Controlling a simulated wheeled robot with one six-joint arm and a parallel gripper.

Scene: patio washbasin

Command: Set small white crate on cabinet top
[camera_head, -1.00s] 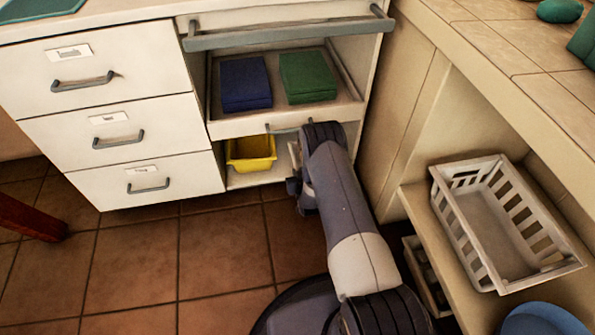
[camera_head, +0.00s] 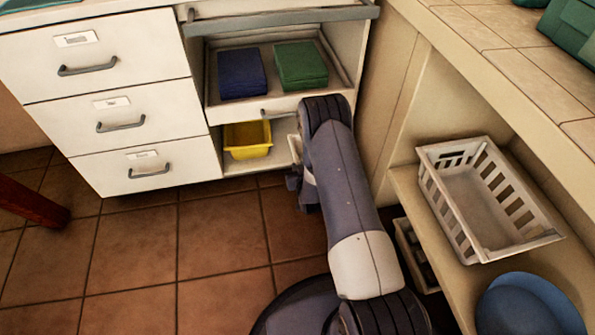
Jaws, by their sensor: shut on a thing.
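A small part of a white thing, which looks like the small white crate (camera_head: 296,149), shows at the left edge of my arm, beside the yellow bin at the bottom of the cabinet. The rest of it is hidden behind my arm. My gripper (camera_head: 296,184) is mostly hidden too; only a dark part shows, low in front of the cabinet's open bay. It is shut, seemingly on this crate, though the fingertips cannot be seen. The cabinet top (camera_head: 110,9) shows as a pale strip at the upper left, above the drawers.
A yellow bin (camera_head: 247,139) stands in the bay. Above it, a pulled-out tray (camera_head: 225,124) holds blue and green cloths. A larger white crate (camera_head: 535,239) and blue bowl (camera_head: 530,308) sit on the right shelf. Another crate (camera_head: 408,247) is below.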

